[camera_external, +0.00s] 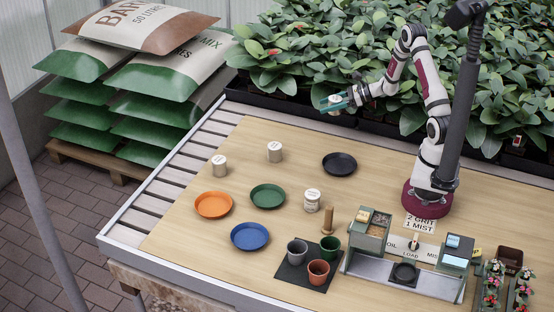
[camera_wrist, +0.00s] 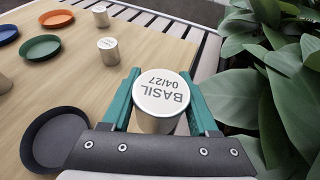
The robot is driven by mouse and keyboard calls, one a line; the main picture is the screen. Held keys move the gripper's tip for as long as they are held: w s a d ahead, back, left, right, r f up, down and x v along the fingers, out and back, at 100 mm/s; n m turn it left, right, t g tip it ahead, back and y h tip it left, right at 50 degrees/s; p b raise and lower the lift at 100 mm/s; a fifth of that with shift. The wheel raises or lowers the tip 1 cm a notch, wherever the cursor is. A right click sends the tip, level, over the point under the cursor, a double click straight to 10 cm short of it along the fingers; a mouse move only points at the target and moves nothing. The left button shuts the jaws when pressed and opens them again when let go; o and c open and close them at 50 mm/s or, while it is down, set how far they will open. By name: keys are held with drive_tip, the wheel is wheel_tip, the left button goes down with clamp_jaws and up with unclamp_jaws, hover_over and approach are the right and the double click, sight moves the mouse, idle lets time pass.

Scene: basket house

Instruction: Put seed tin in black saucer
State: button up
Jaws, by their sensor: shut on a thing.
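My gripper (camera_external: 333,104) is shut on a tin (camera_external: 337,98), held in the air above the back edge of the table. In the wrist view the tin (camera_wrist: 161,122) sits between the teal fingers of my gripper (camera_wrist: 160,98). Its white lid reads "BASIL 04/27", upside down in that view. The black saucer (camera_external: 340,164) lies on the table, empty, below and nearer the front than my gripper. The saucer also shows at the lower left of the wrist view (camera_wrist: 52,142), partly cut off by the gripper body.
Other tins stand at left (camera_external: 219,166), back (camera_external: 274,152) and centre (camera_external: 312,200). Orange (camera_external: 213,205), green (camera_external: 267,196) and blue (camera_external: 250,236) saucers lie empty. Leafy plants (camera_external: 300,50) crowd the back edge. Pots and a tray station are in front. The table around the black saucer is clear.

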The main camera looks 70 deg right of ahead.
drive_tip(key=s+a+r+n+g+y, duration=0.1)
drive_tip(key=s+a, duration=0.2)
drive_tip(key=s, duration=0.3)
drive_tip(key=s+a+r+n+y, duration=0.1)
drive_tip(key=s+a+r, duration=0.15)
drive_tip(key=s, duration=0.25)
hover_over(324, 163)
wheel_tip(324, 163, down, 8)
drive_tip(key=shift+d+r, duration=0.1)
drive_tip(key=shift+d, duration=0.05)
wheel_tip(324, 163, down, 3)
drive_tip(key=shift+f, duration=0.55)
drive_tip(key=shift+f, duration=0.15)
drive_tip(key=shift+f, duration=0.35)
drive_tip(key=o, duration=1.4)
drive_tip(key=shift+f, duration=0.1)
drive_tip(key=shift+c, duration=0.2)
